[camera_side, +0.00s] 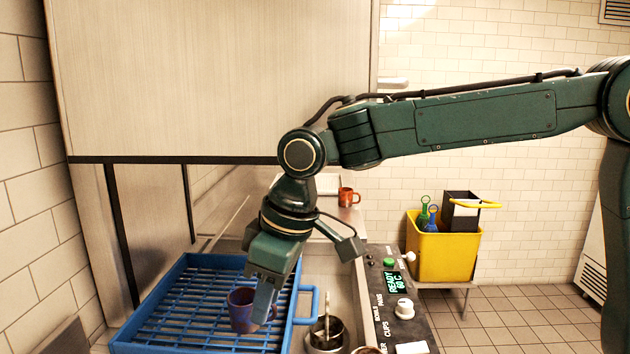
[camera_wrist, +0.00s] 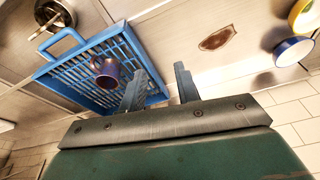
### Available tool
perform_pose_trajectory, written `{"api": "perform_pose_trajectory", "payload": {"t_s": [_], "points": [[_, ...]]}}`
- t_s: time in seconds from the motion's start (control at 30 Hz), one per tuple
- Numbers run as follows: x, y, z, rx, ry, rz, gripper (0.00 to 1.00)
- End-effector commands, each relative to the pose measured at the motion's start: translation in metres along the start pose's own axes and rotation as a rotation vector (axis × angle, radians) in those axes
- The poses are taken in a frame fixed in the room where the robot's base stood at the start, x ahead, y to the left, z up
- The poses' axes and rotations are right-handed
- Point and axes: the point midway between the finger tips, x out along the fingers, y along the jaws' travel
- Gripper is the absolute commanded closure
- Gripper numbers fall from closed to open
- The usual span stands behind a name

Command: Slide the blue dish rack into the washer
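The blue dish rack (camera_side: 160,290), an open grid with raised sides and a loop handle on its right, lies on the steel counter in the side view. It also shows at upper left in the wrist view (camera_wrist: 72,78). A purple mug (camera_side: 240,312) stands in it. The washer (camera_side: 215,80) is the large steel housing at upper left; its hood's dark lower edge is above the counter, with open space below. My gripper (camera_side: 264,300) points down over the rack's right part, overlapping the mug in the picture. In the wrist view its fingers (camera_wrist: 160,88) are apart with nothing between them.
A metal pot (camera_side: 326,333) with a utensil stands right of the rack handle. A control panel (camera_side: 395,300) reading READY 60 C is along the right. An orange mug (camera_side: 347,197) stands behind. A yellow bin (camera_side: 440,255) is further right.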

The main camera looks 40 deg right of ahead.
Motion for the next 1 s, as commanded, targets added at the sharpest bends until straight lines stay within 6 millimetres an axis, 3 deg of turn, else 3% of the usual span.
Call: {"api": "perform_pose_trajectory", "payload": {"t_s": [0.2,0.5,0.77,1.0], "points": [[-0.038,0.032,0.049,0.103,0.041,0.036,0.68],[-0.073,0.062,0.122,0.239,0.097,0.09,0.68],[-0.089,0.073,0.189,0.356,0.146,0.143,0.68],[-0.09,0.075,0.241,0.449,0.181,0.187,0.68]]}}
